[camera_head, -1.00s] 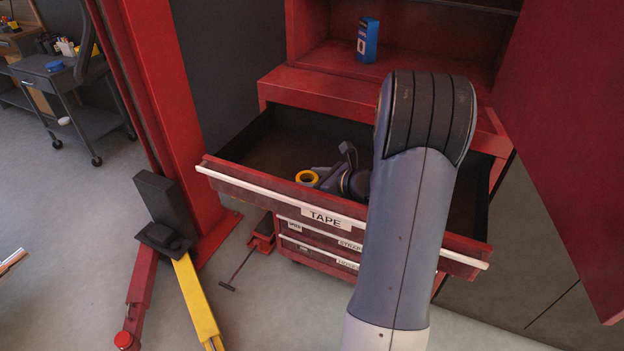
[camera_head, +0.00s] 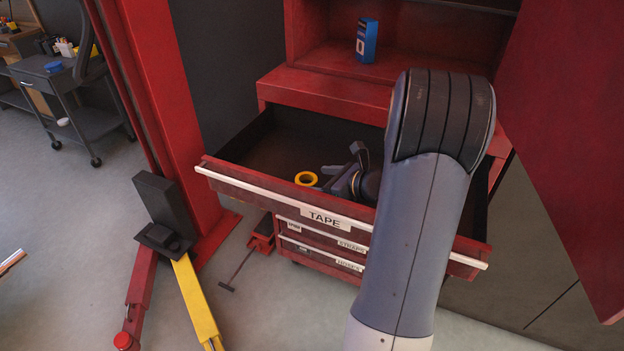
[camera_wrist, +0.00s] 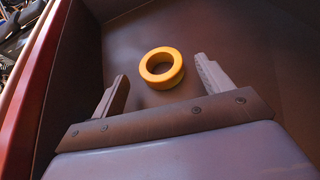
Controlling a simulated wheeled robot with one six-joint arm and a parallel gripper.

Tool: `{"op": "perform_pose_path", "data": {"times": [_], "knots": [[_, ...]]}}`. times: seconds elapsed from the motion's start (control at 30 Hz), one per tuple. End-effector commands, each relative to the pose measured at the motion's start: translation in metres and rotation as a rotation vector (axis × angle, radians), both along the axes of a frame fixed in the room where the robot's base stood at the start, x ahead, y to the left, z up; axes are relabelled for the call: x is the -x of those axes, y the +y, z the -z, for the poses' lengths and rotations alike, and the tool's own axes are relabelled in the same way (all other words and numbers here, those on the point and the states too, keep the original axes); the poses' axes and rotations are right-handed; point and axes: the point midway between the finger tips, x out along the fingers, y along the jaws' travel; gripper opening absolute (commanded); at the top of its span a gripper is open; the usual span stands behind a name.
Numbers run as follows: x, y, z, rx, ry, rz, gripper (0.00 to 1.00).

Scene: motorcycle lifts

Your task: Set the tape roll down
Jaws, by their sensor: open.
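The yellow tape roll (camera_head: 306,178) lies flat inside the open drawer labelled TAPE (camera_head: 240,184). In the wrist view the roll (camera_wrist: 150,71) rests on the drawer's dark floor, beyond my fingertips and roughly centred between them. My gripper (camera_wrist: 160,78) is open and empty, with a finger on each side and a clear gap to the roll. In the head view my gripper (camera_head: 330,180) is in the drawer, just right of the roll, and my arm hides part of it and the drawer's right side.
A red cabinet shelf above the drawer holds a blue box (camera_head: 366,40). A red post (camera_head: 170,100) stands left of the drawer. A red cabinet door (camera_head: 570,130) hangs at the right. The drawer's left and back floor is bare.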

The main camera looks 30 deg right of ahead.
Motion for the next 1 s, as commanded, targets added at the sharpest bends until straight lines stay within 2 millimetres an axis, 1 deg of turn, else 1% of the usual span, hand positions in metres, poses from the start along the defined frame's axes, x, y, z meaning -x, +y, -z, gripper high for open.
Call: {"op": "perform_pose_path", "data": {"times": [0.1, 0.2, 0.3, 0.43, 1.0], "knots": [[0.017, -0.01, -0.008, 0.001, 0.0, 0.004, 0.74], [0.028, -0.015, -0.013, 0.0, -0.001, 0.002, 0.74], [0.034, -0.017, -0.016, -0.001, -0.001, 0.001, 0.74], [0.036, -0.018, -0.017, -0.001, -0.001, -0.001, 0.74], [0.036, -0.018, -0.017, -0.001, 0.001, -0.001, 0.74]]}}
